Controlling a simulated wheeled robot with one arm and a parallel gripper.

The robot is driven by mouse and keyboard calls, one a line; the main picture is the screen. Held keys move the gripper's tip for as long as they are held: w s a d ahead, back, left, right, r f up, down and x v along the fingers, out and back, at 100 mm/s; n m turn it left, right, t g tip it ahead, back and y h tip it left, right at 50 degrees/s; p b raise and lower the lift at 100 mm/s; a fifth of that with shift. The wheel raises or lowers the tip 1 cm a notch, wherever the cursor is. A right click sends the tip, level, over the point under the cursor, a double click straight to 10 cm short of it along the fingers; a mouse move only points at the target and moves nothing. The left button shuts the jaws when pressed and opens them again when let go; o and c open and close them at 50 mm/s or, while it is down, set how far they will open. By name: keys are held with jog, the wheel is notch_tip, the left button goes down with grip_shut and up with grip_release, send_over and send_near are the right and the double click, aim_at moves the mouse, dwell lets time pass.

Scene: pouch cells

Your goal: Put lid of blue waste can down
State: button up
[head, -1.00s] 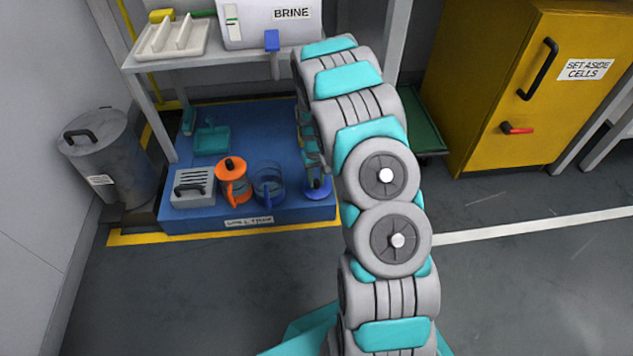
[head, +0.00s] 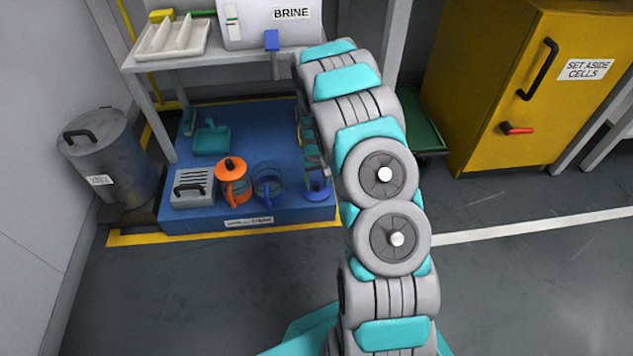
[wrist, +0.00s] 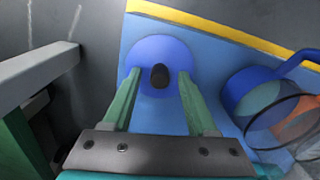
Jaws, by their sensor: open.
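The blue lid (head: 318,194) is a round disc lying on the blue platform, near its front right corner. In the wrist view the lid (wrist: 150,48) has a dark knob at its centre. My gripper (wrist: 159,76) is open, with its green fingers on either side of the knob and apart from it. In the head view my gripper (head: 315,172) is over the lid, partly hidden by my arm.
An orange can (head: 234,190) with its lid on and a grey slotted box (head: 192,192) stand on the blue platform (head: 262,140). A teal dustpan (head: 211,140) lies behind them. A shelf (head: 190,60) overhangs the back. A grey bin (head: 110,160) stands left.

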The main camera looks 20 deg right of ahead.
aim_at(317, 184)
notch_tip(317, 184, up, 12)
jog(key=p, duration=0.1)
jog(key=s+a+r, duration=0.5)
jog(key=s+r, duration=0.3)
jog(key=r, duration=0.3)
jog(key=s+a+r, duration=0.3)
jog(key=s, duration=0.7)
jog(key=s+a+r+n+g, duration=0.1)
jog(key=s+a+r, duration=0.2)
jog(key=s, duration=0.7)
jog(key=s+a+r, duration=0.3)
jog(key=s+r, duration=0.2)
jog(key=s, duration=0.6)
jog(key=shift+a+n+g, duration=0.2)
jog(key=shift+n+g, duration=0.2)
jog(key=shift+r, duration=0.1)
